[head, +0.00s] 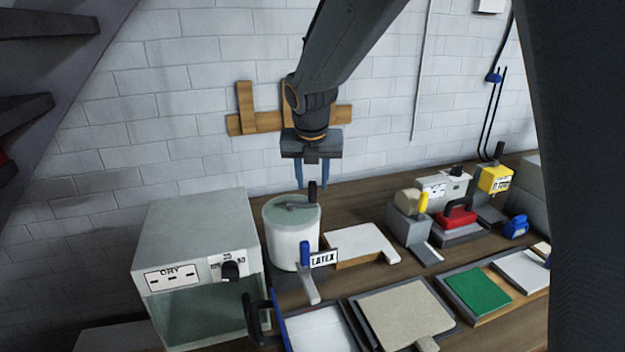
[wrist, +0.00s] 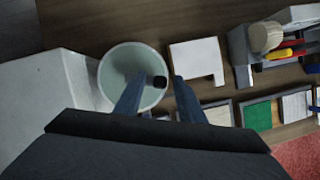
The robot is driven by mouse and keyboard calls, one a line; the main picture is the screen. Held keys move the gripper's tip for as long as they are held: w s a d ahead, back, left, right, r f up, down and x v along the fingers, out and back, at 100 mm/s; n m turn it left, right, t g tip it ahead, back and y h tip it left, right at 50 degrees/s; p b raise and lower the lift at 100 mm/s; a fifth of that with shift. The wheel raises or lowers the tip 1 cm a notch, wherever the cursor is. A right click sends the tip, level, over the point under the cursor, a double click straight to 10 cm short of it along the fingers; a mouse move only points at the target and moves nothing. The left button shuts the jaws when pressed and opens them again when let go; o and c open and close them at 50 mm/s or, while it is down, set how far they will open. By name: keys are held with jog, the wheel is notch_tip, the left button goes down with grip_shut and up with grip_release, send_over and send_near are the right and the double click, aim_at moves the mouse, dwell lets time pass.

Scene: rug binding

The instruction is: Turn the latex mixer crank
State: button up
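The latex mixer (head: 290,235) is a pale green-white cylindrical pot with a LATEX label, standing on the bench right of a grey box. Its grey crank (head: 294,206) lies across the top, with a black upright knob (head: 312,191) at the right end. My gripper (head: 312,186) is above the pot, fingers pointing down and apart, near the knob. In the wrist view the pot (wrist: 117,62) shows from above, and the knob (wrist: 160,81) appears between the blue-grey fingers (wrist: 157,85). The gripper is open; I cannot tell whether a finger touches the knob.
A grey DRY cabinet (head: 195,232) stands close left of the pot. A blue-handled lever (head: 307,262) is in front. A white board (head: 360,244), a grey device with a yellow handle (head: 410,222), a red-handled tool (head: 456,217) and trays with a green pad (head: 478,291) lie right.

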jog(key=shift+x, duration=0.8)
jog(key=shift+c, duration=0.2)
grip_shut()
jog(key=shift+s+m, duration=0.15)
jog(key=shift+m, duration=0.15)
